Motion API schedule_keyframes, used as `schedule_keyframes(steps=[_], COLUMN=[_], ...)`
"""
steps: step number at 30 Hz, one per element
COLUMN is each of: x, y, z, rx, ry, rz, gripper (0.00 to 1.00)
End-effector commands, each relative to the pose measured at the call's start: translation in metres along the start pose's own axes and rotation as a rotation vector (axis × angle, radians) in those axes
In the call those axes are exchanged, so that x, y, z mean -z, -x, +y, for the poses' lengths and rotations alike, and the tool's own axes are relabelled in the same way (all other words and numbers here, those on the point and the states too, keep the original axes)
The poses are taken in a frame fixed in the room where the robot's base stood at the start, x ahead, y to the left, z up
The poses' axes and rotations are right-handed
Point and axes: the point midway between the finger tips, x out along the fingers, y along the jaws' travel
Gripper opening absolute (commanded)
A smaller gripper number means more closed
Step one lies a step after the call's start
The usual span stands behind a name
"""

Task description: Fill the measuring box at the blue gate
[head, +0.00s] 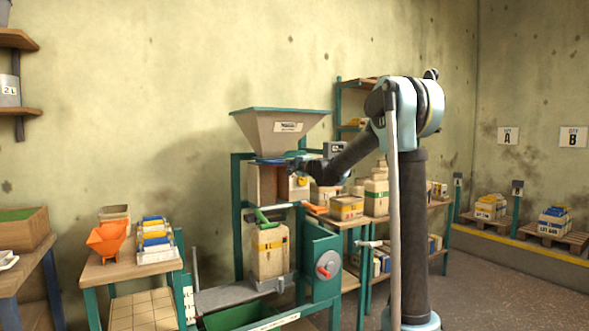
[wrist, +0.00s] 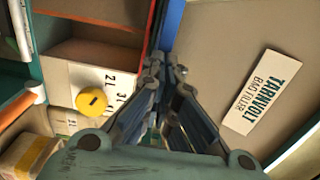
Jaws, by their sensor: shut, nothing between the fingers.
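The hopper (head: 285,128) stands on a green frame, its label reading "Tarnvolt bag filler" in the wrist view (wrist: 262,92). A blue strip, apparently the blue gate (head: 268,161), lies under the hopper; it also shows in the wrist view (wrist: 173,27). The measuring box (head: 262,186) sits below it. In the wrist view its reddish-brown inside (wrist: 95,57) shows beside a litre scale with a yellow knob (wrist: 91,101); I cannot tell how full it is. My gripper (head: 296,166) is shut and empty, its fingertips (wrist: 165,72) close to the blue strip; contact is unclear.
A paper bag (head: 269,253) stands below the box, near a green handle (head: 265,217). Shelves with cartons (head: 346,207) stand behind my arm.

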Motion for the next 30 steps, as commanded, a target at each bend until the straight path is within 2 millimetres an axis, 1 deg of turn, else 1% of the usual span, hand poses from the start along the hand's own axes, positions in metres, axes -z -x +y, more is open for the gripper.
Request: schedule_keyframes(steps=[2, 6, 14, 17, 20, 23, 30], x=[0.0, 0.0, 0.0, 0.001, 0.002, 0.003, 0.004], y=[-0.005, -0.007, -0.009, -0.006, 0.003, 0.016, 0.057], z=[0.0, 0.0, -0.001, -0.001, -0.001, 0.0, 0.001], rx=[0.0, 0.0, 0.0, 0.0, 0.0, 0.0, 0.0], ry=[0.0, 0.0, -0.001, -0.001, -0.001, -0.001, 0.0], rz=[0.0, 0.0, -0.001, -0.001, -0.001, -0.002, -0.002], gripper=[0.0, 0.0, 0.0, 0.0, 0.0, 0.0, 0.0])
